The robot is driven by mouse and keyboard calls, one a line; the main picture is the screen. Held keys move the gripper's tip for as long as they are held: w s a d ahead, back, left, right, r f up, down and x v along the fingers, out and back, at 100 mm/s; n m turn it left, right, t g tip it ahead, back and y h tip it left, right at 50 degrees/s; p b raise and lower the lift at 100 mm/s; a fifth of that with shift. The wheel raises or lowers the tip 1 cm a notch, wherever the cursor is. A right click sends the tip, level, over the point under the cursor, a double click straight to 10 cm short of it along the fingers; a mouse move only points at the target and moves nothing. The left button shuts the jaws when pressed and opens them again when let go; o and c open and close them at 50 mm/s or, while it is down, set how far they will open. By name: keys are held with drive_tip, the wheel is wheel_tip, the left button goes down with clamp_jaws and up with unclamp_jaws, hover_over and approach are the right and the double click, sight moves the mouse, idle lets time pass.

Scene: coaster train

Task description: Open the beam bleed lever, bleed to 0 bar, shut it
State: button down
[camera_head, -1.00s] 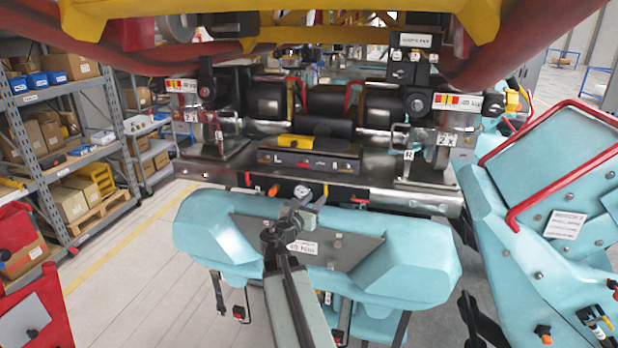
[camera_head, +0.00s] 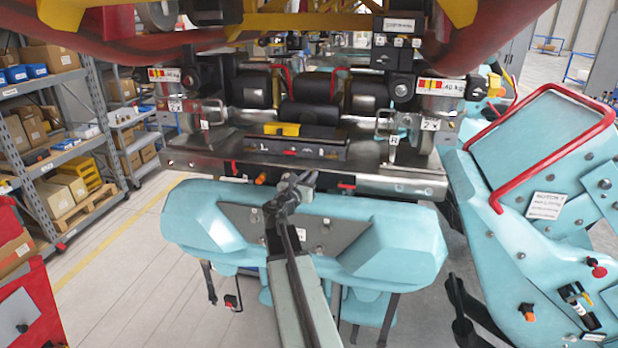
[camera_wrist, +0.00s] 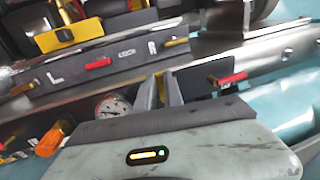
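My gripper (camera_head: 297,182) is in front of the dark-fronted metal beam (camera_head: 400,181). In the wrist view its two grey fingers (camera_wrist: 166,90) stand close together with a narrow gap. A small yellow part (camera_wrist: 159,84) shows at that gap; whether they grip it is unclear. A round gauge (camera_wrist: 112,105) is just left of the fingers. An orange knob (camera_wrist: 50,138) is further left, also visible in the head view (camera_head: 261,179). A red-handled lever (camera_wrist: 230,78) is right of the fingers, another (camera_wrist: 98,63) above left. I cannot tell which is the bleed lever.
A blue seat with a red bar (camera_head: 545,160) stands at right. A yellow block (camera_head: 281,129) sits on the beam unit. Shelving (camera_head: 60,150) and open floor are at left.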

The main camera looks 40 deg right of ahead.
drive_tip(key=shift+m, duration=0.3)
drive_tip(key=m, duration=0.1)
drive_tip(key=s+m+p, duration=0.1)
drive_tip(key=shift+d+m+y, duration=0.25)
drive_tip(key=shift+m+y, duration=0.05)
drive_tip(key=shift+y, duration=0.1)
drive_tip(key=m, duration=0.1)
drive_tip(key=s+m+p, duration=0.1)
drive_tip(key=m, duration=0.1)
drive_tip(key=d+m+y, duration=0.1)
drive_tip(key=shift+s+f+m, duration=0.2)
drive_tip(key=shift+f+m, duration=0.2)
drive_tip(key=m, duration=0.2)
drive_tip(key=f+m+t+y, duration=0.1)
drive_tip(key=shift+s+d+f+m, duration=0.1)
drive_tip(key=shift+s+d+m, duration=0.1)
drive_tip(key=shift+s+m, duration=0.2)
drive_tip(key=shift+s+d+f+m+t+y+b, duration=0.1)
drive_tip(key=shift+f+m+t+y+b, duration=0.2)
drive_tip(key=shift+m, duration=0.65)
drive_tip(key=shift+s+f+m+t+y, duration=0.1)
drive_tip(key=shift+f+m+t, duration=0.25)
drive_tip(key=shift+m, duration=0.6)
drive_tip(key=c, duration=1.5)
unclamp_jaws()
drive_tip(key=shift+w, duration=0.1)
drive_tip(key=shift+o, duration=0.2)
